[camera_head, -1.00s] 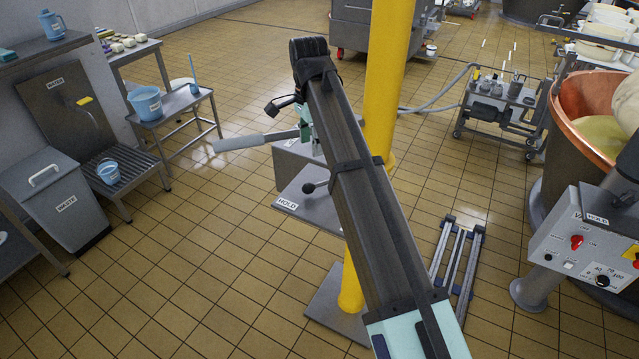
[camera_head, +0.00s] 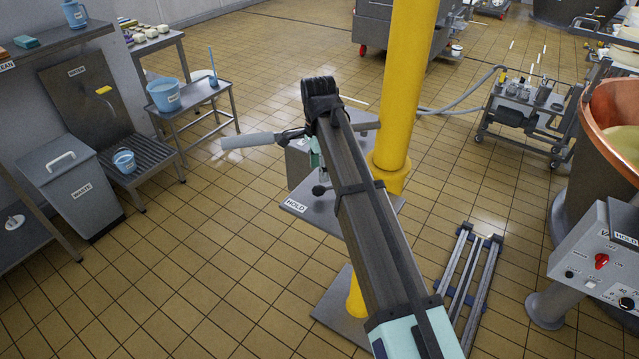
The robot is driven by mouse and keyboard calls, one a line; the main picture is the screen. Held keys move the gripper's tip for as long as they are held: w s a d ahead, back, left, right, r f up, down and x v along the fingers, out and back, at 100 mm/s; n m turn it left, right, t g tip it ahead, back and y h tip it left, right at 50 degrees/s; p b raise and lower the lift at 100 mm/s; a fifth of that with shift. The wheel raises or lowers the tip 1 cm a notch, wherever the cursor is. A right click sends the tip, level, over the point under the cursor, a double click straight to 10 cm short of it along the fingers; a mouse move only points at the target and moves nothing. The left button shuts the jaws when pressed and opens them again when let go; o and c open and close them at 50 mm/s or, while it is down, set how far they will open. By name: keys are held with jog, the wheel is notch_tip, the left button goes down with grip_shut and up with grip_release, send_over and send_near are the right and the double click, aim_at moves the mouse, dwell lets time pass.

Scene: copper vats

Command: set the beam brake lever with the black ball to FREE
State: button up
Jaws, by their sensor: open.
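The brake lever with the black ball (camera_head: 320,189) stands on a grey plate (camera_head: 345,219) beside the yellow post, at the middle of the head view. The ball is just above the plate's front edge, which bears a HOLD label (camera_head: 296,206). No FREE label can be read; my arm covers the plate's right part. A second lever with a thick grey grip (camera_head: 248,140) sticks out to the left.
The yellow post (camera_head: 396,90) rises right behind my arm. A grey control box (camera_head: 600,255) and copper vat (camera_head: 612,140) stand at right. A rail frame (camera_head: 470,275) lies on the floor. Bins and a bench are at left. The floor at front left is clear.

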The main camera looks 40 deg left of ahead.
aim_at(319, 187)
notch_tip(319, 187, down, 7)
jog(key=shift+f+p, duration=0.15)
jog(key=shift+p, duration=0.7)
grip_shut()
